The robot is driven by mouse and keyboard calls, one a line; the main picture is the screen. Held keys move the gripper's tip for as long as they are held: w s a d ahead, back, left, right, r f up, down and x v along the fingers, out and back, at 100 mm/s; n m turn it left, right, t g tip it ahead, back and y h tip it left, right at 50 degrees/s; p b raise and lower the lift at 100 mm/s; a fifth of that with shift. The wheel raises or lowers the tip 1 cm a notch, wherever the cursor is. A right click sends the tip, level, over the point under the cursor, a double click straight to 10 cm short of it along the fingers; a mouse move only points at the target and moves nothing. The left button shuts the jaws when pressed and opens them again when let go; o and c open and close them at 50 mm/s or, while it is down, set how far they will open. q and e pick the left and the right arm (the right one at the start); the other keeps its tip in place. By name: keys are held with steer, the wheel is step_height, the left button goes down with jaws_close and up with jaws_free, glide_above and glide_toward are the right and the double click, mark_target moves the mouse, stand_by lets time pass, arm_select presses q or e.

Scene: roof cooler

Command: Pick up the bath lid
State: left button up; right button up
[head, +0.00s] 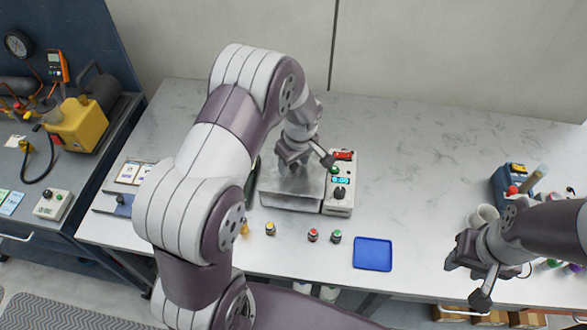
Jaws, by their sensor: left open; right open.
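The metal bath (290,203) stands on the bench near the middle, with a control panel (341,190) on its right side. A flat grey surface, apparently the bath lid (277,184), covers its top. Any handle on it is hidden behind my gripper. My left gripper (301,168) is open and points down over the lid's back part. I cannot tell whether it touches the lid. My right gripper (466,281) is open and empty above the bench's front right, well away from the bath.
Several small capped vials, one a red-capped vial (312,235), stand in front of the bath. A blue tray (373,254) lies to their right. A blue device (512,182) and a white cup (482,216) are at the right. The bench (420,150) between is clear.

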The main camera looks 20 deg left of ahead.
arm_select(q)
jaws_close()
